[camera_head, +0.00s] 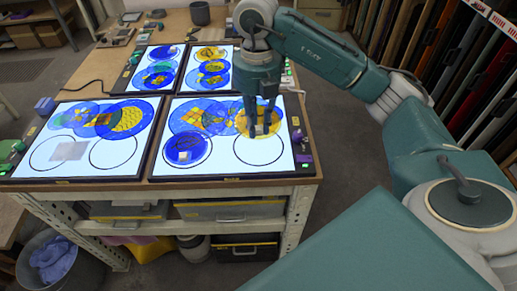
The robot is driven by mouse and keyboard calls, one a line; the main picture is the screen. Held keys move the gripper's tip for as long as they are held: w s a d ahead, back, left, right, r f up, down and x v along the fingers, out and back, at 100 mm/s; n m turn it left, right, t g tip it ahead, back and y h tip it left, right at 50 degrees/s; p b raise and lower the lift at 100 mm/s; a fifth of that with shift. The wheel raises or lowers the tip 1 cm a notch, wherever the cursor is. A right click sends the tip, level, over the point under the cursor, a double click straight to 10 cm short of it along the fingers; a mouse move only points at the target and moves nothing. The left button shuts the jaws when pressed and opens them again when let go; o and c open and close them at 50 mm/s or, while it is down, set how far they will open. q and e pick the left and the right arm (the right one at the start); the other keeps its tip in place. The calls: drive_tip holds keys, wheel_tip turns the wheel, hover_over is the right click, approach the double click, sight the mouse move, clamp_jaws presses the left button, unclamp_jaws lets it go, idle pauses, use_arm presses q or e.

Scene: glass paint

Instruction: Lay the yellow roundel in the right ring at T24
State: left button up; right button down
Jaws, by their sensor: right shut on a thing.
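The yellow roundel (245,122) shows around the fingertips of my right gripper (264,130), above the near right light panel (225,173). My right gripper points down and is shut on the yellow roundel; its fingers hide the grip point. The right ring (258,163) is a black outline at the front right of that panel, with bare white inside, just in front of the gripper. The left ring holds a dark blue roundel (183,143) with a small pale block on it. My left gripper is not in view.
The near left panel (60,175) has two rings and a pale square (69,151) at its left ring. Two more lit panels lie behind. Purple and dark small items stand at the panel's right edge. Racks of coloured sheets (470,60) stand at the right.

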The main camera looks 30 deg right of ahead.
hover_over(258, 158)
wheel_tip(258, 158, down, 5)
drive_tip(key=shift+r+p, duration=0.1)
drive_tip(key=shift+p, duration=0.3)
wheel_tip(258, 158, down, 4)
drive_tip(key=shift+d+f+p, duration=0.1)
drive_tip(key=shift+p, duration=0.25)
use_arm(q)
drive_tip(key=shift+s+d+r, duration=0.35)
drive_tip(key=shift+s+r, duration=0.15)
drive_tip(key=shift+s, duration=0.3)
use_arm(e)
drive_tip(key=shift+f, duration=0.15)
drive_tip(key=c, duration=1.5)
unclamp_jaws()
drive_tip(key=shift+c, duration=0.2)
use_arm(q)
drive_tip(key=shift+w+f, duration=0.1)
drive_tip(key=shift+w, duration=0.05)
